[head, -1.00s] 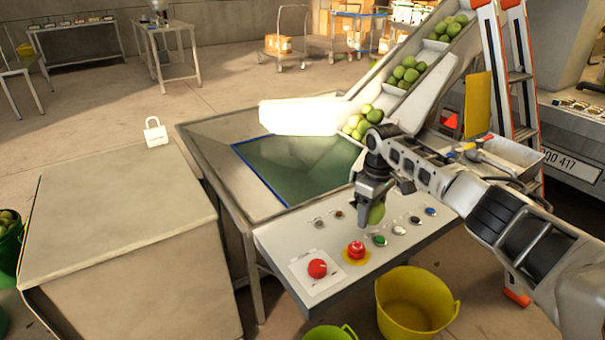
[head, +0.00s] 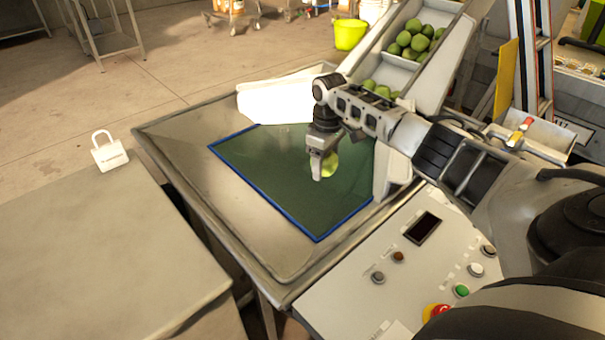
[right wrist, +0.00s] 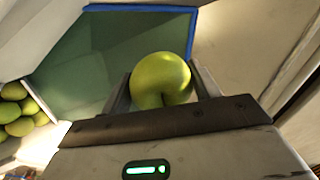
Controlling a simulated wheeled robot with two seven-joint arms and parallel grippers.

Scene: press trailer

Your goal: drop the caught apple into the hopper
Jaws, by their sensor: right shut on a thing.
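My right gripper (head: 322,168) is shut on a yellow-green apple (head: 330,164). In the head view it hangs over the green, blue-edged opening of the hopper (head: 270,190), near its right side. In the right wrist view the apple (right wrist: 160,80) sits between the two fingers, with the green hopper surface (right wrist: 110,45) behind it. The hopper has a wide grey metal rim (head: 185,165). The left gripper does not show.
A sloping conveyor (head: 425,80) with several green apples rises behind my right arm. A control panel (head: 360,300) with buttons stands at the hopper's front right. A grey cabinet (head: 100,240) with a white padlock-shaped thing (head: 109,152) stands left.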

